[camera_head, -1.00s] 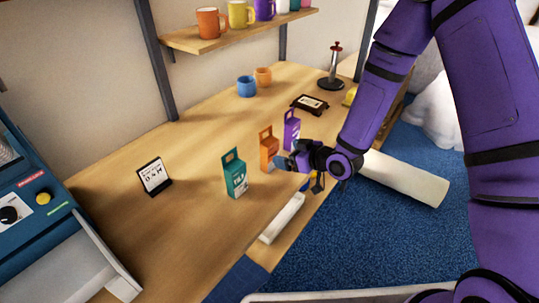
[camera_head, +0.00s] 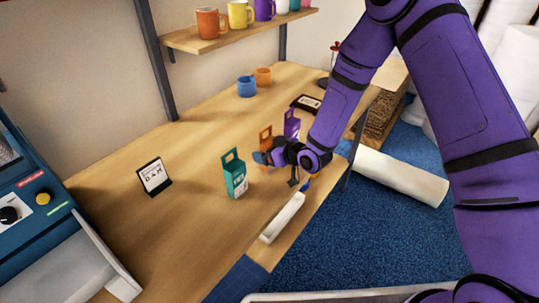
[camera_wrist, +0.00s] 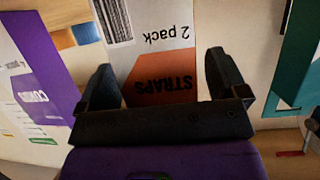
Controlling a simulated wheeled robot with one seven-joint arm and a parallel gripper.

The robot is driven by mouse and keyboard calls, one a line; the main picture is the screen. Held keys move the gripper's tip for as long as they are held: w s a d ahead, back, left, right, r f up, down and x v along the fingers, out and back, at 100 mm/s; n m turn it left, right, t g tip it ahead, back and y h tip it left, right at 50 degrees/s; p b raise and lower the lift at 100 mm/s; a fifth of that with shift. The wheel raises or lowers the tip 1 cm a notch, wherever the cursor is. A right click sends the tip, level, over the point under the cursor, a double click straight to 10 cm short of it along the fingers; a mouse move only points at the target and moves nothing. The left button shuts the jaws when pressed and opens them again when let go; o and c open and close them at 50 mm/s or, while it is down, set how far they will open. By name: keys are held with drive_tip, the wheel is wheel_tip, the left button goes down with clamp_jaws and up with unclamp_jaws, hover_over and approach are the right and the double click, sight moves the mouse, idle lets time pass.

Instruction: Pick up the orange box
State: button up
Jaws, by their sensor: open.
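The orange box (camera_head: 265,138) stands on the wooden bench, its lower part hidden behind my gripper (camera_head: 264,157) in the head view. In the wrist view the orange box (camera_wrist: 160,78) fills the space between the fingers of my gripper (camera_wrist: 160,62), its label reading "STRAPS" and "2 pack" upside down. The fingers are open, one on each side of the box in that picture; I cannot tell whether they touch it.
A teal box (camera_head: 235,175) stands close on the left and a purple box (camera_head: 291,122) close on the right. A small sign (camera_head: 154,177) stands farther left. A white bar (camera_head: 283,218) lies near the bench's front edge. Mugs (camera_head: 246,87) stand at the back.

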drive_tip(key=shift+c, duration=0.4)
drive_tip(key=c, duration=1)
drive_tip(key=shift+o, duration=0.2)
drive_tip(key=shift+r, duration=0.15)
